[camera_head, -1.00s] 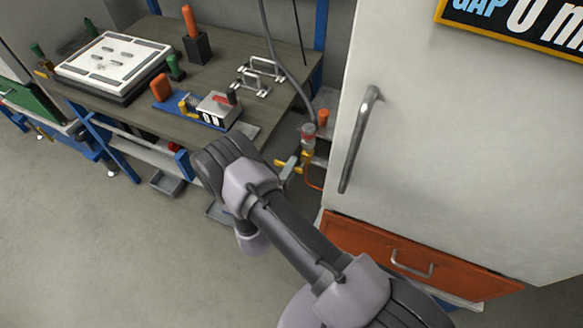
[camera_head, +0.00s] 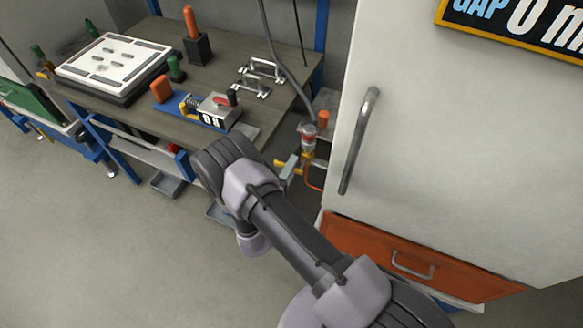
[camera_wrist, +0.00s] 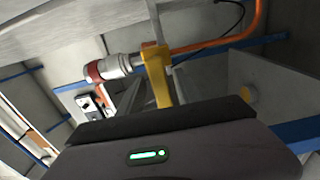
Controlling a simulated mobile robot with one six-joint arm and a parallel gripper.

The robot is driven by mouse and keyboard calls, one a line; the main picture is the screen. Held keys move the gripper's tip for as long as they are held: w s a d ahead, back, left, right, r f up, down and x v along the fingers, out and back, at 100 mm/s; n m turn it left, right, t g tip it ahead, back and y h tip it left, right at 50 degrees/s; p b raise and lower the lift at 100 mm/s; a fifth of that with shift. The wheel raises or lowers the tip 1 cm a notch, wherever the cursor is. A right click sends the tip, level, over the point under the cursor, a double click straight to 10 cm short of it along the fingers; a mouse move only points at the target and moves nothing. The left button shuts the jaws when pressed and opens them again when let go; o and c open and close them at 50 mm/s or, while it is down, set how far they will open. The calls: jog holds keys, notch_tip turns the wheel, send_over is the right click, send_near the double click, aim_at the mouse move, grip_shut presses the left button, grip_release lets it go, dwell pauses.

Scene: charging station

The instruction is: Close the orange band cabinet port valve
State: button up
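The port valve (camera_wrist: 118,66) shows in the wrist view as a silver body with a red-orange ring at its left end. A yellow lever (camera_wrist: 158,75) hangs from its right end, and an orange hose (camera_wrist: 220,44) runs off to the right. In the head view the valve (camera_head: 308,141) is beside the white cabinet's left edge, with yellow parts below it. My gripper (camera_wrist: 165,120) appears as a dark body with a green light, just below the lever. My arm hides the gripper in the head view.
The white cabinet (camera_head: 450,130) with its long handle (camera_head: 360,140) stands close to the right, above an orange drawer (camera_head: 400,258). A workbench (camera_head: 215,65) with fixtures stands behind my arm. Open floor (camera_head: 110,240) lies to the left.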

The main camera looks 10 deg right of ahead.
jog(key=shift+s, duration=0.1)
jog(key=p+v, duration=0.3)
jog(key=v, duration=1.4)
jog(key=shift+a, duration=0.1)
